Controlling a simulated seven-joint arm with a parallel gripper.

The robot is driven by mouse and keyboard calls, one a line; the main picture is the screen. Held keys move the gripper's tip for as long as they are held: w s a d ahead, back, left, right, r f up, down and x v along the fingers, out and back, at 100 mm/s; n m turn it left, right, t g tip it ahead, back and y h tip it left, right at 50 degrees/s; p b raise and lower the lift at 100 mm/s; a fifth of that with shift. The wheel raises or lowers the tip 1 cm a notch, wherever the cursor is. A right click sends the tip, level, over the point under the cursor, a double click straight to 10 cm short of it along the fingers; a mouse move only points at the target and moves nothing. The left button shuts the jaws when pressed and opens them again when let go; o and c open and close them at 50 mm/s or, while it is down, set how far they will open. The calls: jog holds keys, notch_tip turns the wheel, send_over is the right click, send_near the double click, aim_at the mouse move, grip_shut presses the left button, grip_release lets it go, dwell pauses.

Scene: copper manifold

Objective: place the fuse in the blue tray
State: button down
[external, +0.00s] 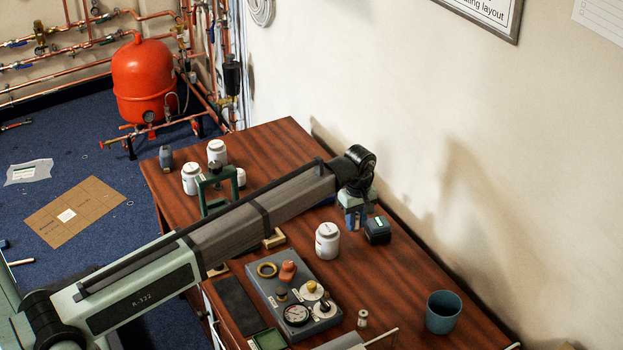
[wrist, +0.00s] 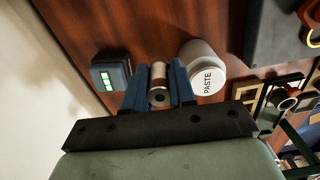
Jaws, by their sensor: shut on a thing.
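My gripper (external: 356,222) is low over the right rear part of the wooden table, pointing down.
A white paste jar (external: 327,240) and a dark box with a green display (external: 377,230) stand close to my gripper. A grey gauge panel (external: 270,290), teal cup (external: 443,312) and small metallic cylinder (external: 362,318) are nearer the front. More white jars (external: 191,178) and a green frame (external: 202,190) stand at left.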

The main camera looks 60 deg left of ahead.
jog(key=a+n, duration=0.4)
jog(key=a, duration=2.7)
jog(key=shift+w+f, duration=0.1)
jog(key=shift+f, duration=4.65)
jog(key=shift+f, duration=0.1)
jog(key=c, duration=0.9)
grip_release()
jog(key=shift+c, duration=0.2)
notch_tip(320, 180, up, 12)
